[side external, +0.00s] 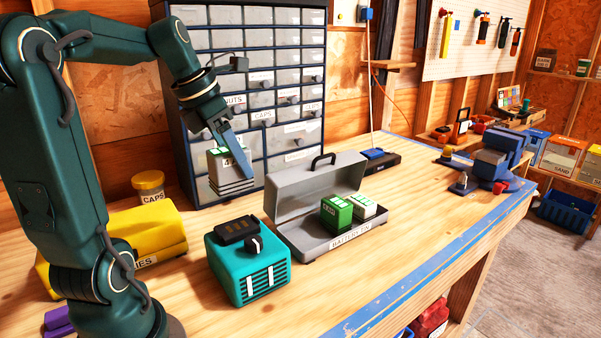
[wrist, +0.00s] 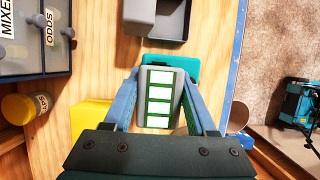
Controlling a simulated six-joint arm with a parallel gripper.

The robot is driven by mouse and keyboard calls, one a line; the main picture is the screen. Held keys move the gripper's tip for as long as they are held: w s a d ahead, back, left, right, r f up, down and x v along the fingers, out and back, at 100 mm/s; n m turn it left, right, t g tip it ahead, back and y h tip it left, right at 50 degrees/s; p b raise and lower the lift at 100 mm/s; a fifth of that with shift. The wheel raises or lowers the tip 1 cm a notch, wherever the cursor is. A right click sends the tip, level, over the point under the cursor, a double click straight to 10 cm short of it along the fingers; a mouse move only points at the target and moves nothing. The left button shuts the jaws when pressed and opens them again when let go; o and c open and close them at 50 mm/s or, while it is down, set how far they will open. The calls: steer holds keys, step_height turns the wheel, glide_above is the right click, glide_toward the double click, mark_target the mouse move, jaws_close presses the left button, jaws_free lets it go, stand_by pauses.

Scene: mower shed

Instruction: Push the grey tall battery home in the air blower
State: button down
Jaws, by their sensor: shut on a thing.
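The grey tall battery (side external: 230,174), with green and white cells on its top, is held upright in the air by my gripper (side external: 232,148), in front of the drawer cabinet. In the wrist view the battery (wrist: 159,98) sits between the two blue fingers of my gripper (wrist: 160,88), which is shut on it. The teal air blower (side external: 247,268) stands on the bench, with a dark battery bay on top and a black knob beside it. The held battery is above the blower and apart from it. In the wrist view the blower (wrist: 186,66) is partly hidden behind the battery.
An open grey battery tin (side external: 300,244) holds a green battery (side external: 336,212) and a white one (side external: 363,206). A yellow case (side external: 150,228) and a caps jar (side external: 148,185) stand left. The drawer cabinet (side external: 250,70) stands behind. Bench in front of the tin is clear.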

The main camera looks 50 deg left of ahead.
steer(key=shift+f, duration=3.45)
steer(key=shift+f, duration=0.65)
steer(key=shift+c, duration=0.6)
jaws_free()
